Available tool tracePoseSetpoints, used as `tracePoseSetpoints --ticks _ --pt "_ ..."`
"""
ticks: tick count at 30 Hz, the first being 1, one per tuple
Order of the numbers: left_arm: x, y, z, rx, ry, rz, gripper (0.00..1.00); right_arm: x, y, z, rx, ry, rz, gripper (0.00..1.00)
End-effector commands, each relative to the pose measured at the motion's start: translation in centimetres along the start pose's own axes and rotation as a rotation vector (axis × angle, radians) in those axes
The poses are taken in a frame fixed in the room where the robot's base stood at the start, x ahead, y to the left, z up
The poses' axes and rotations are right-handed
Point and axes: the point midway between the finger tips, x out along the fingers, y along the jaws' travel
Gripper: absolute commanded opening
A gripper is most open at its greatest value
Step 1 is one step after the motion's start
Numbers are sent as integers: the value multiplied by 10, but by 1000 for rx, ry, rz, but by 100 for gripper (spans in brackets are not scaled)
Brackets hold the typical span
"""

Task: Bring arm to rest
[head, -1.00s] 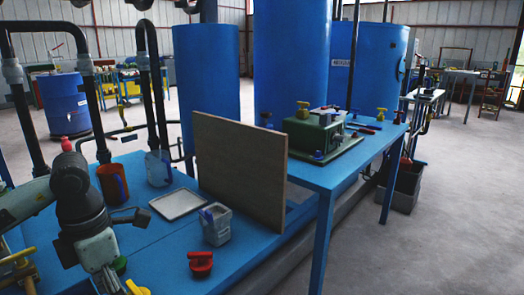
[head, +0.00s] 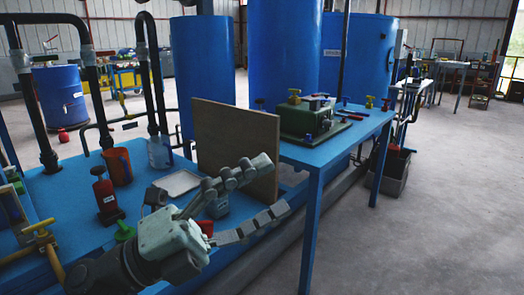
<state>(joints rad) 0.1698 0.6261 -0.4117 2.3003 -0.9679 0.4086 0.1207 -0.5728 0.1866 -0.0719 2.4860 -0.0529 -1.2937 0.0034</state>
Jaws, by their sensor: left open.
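My left gripper (head: 272,188) reaches in from the lower left over the low blue bench (head: 65,185). Its two fingers are spread wide and nothing is between them. The fingertips overlap the lower right part of an upright wooden board (head: 225,130) in the picture; I cannot tell whether they touch it. A red knob (head: 206,227) and a small grey container (head: 218,207) are partly hidden behind the gripper. My right gripper is not in view.
A green device (head: 310,118) sits on the higher blue table (head: 335,150). Open floor (head: 430,220) lies at the right.

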Motion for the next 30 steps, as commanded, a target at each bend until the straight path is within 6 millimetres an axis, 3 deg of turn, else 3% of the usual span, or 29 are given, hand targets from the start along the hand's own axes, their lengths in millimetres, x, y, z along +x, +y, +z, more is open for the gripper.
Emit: tracePoseSetpoints --ticks 3,6,10,15,18,24,30 --pt "-35 -3 68 -259 -413 -127 70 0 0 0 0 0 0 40" --pt "-90 26 113 -475 -754 -162 70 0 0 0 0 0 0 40" --pt "-170 84 129 -724 -1128 -131 70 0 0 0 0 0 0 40" --pt "-258 158 94 -1001 -1509 -17 70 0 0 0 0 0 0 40" --pt "-292 186 64 -1118 -1656 56 70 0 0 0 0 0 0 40" --pt "-335 219 5 -1293 -1858 190 70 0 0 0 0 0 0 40" --pt "-363 237 -50 -1430 -2000 318 70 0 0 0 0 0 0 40"
